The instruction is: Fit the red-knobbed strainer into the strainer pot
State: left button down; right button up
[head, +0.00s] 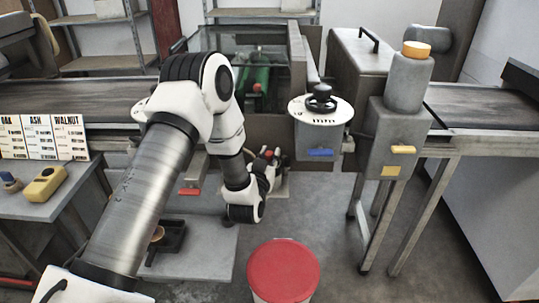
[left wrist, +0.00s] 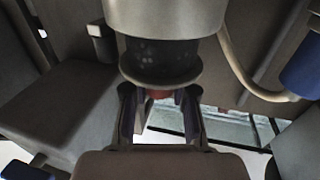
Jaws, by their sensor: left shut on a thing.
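In the left wrist view, a dark mesh strainer (left wrist: 160,60) with a wide round flange is seen close up. Its red knob (left wrist: 157,95) sits between the fingers of my left gripper (left wrist: 160,112), which is shut on it. A pale metal cylinder, seemingly the strainer pot (left wrist: 165,15), is directly beyond the mesh. The mesh top is hidden at the pot's rim, and a band of mesh shows between rim and flange. I cannot tell how far it is inside. In the head view my left gripper (head: 268,165) is beside the machine, its grasp mostly hidden. My right gripper is out of view.
A grey unit with a white dial (head: 321,110) and a blue handle stands right of my left gripper. A red-topped bucket (head: 283,270) stands on the floor in front. A hose (left wrist: 240,70) curves at right in the wrist view. A yellow device (head: 46,184) lies at left.

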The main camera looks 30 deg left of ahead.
pick_arm(q)
jog(key=shift+f+b, duration=1)
jog(key=shift+f, duration=0.4)
jog(key=c, duration=0.8)
grip_release()
jog(key=shift+c, duration=0.2)
jog(key=v, duration=1.2)
